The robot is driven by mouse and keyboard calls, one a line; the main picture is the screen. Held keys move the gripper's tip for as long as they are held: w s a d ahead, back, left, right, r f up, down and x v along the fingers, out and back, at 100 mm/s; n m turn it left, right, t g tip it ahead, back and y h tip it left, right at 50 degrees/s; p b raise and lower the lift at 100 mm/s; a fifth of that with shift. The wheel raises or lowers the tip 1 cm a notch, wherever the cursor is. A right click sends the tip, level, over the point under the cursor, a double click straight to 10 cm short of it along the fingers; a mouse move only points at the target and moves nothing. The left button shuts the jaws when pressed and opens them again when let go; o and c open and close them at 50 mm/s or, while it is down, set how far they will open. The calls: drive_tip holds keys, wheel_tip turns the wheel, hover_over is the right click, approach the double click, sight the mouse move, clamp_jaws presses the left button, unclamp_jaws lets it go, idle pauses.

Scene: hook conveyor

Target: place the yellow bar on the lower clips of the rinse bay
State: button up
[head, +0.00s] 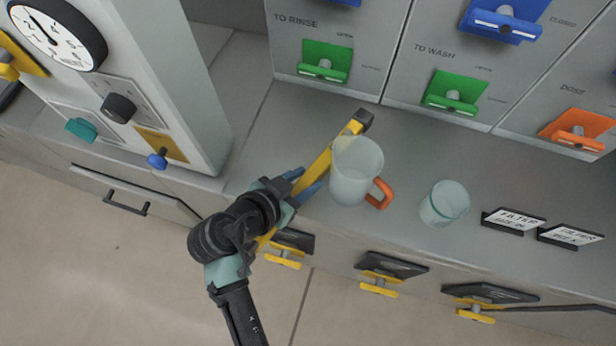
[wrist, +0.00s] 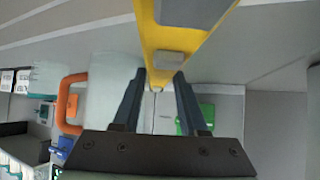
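The yellow bar (head: 318,172) runs diagonally over the grey counter in the head view, with a dark tip at its upper right end. Its lower end passes behind my gripper past the counter's front edge. My gripper (head: 308,185) has its blue fingers on either side of the bar and appears shut on it. In the wrist view the bar (wrist: 190,35) with a grey block comes down to the fingertips (wrist: 160,76); the exact contact is unclear. The "TO RINSE" panel (head: 290,48) carries a green clip (head: 325,62).
A clear mug (head: 356,172) with an orange handle stands close beside the bar. A clear cup (head: 445,204) and filter labels (head: 513,220) are further right. A gauge column (head: 170,90) stands left. Yellow clips (head: 380,285) line the counter front.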

sight(304, 183)
clamp_jaws()
drive_tip(key=shift+r, duration=0.1)
wheel_tip(304, 183, up, 18)
drive_tip(key=p, duration=0.2)
idle(0.6)
